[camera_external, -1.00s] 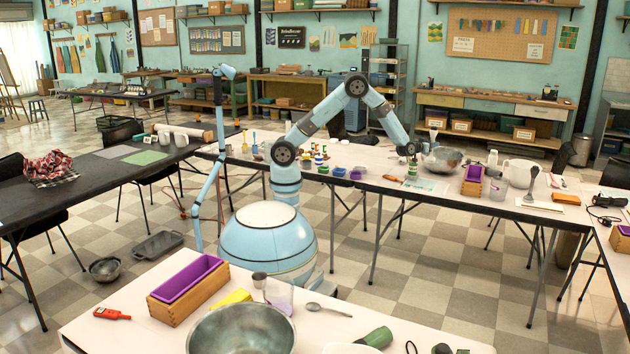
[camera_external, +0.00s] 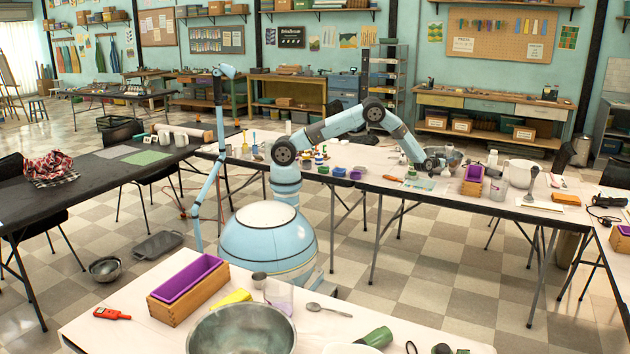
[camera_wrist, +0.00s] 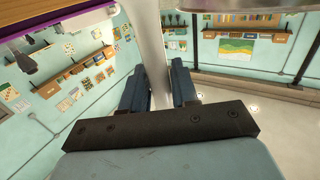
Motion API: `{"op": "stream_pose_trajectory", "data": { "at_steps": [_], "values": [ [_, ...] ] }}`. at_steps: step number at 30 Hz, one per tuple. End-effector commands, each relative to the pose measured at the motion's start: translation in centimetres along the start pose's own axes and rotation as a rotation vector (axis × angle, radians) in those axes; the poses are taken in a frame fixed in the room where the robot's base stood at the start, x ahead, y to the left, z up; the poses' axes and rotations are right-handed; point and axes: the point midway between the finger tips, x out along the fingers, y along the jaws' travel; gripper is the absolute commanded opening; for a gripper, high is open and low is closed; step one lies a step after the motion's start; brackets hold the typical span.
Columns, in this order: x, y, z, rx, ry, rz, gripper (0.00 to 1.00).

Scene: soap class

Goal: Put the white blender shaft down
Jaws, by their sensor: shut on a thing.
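My gripper (camera_wrist: 160,88) is shut on the white blender shaft (camera_wrist: 151,45), which stands between the two dark blue fingers and runs to the top edge of the wrist view. In the external view my gripper (camera_external: 437,165) is low over the far table (camera_external: 380,205), beside the metal bowl (camera_external: 453,158). The shaft is too small to make out clearly there, and I cannot tell whether its end touches the tabletop.
A wooden mould with a purple liner (camera_external: 473,181) stands right of my gripper. Beyond it are a clear beaker (camera_external: 498,189) and a white pot (camera_external: 521,173). Small coloured cups (camera_external: 339,171) stand to the left. A strip of tabletop near the front edge is clear.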

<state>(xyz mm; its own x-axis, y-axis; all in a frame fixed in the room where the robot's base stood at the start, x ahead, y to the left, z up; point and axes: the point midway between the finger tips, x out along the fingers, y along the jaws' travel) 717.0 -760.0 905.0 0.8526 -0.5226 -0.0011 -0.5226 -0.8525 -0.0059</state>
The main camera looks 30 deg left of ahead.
Motion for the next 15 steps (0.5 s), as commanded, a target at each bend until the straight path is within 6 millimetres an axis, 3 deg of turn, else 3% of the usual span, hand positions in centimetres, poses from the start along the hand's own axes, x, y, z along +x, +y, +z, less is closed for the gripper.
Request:
{"op": "stream_pose_trajectory", "data": {
  "at_steps": [4, 11, 15],
  "values": [
    [1.2, 0.3, 1.4, 0.0, 0.001, 0.0, 0.0],
    [1.9, 0.5, 2.2, 0.0, 0.001, 0.0, 0.0],
    [2.1, 0.6, 3.7, 0.001, 0.0, 0.0, 0.0]
  ]
}}
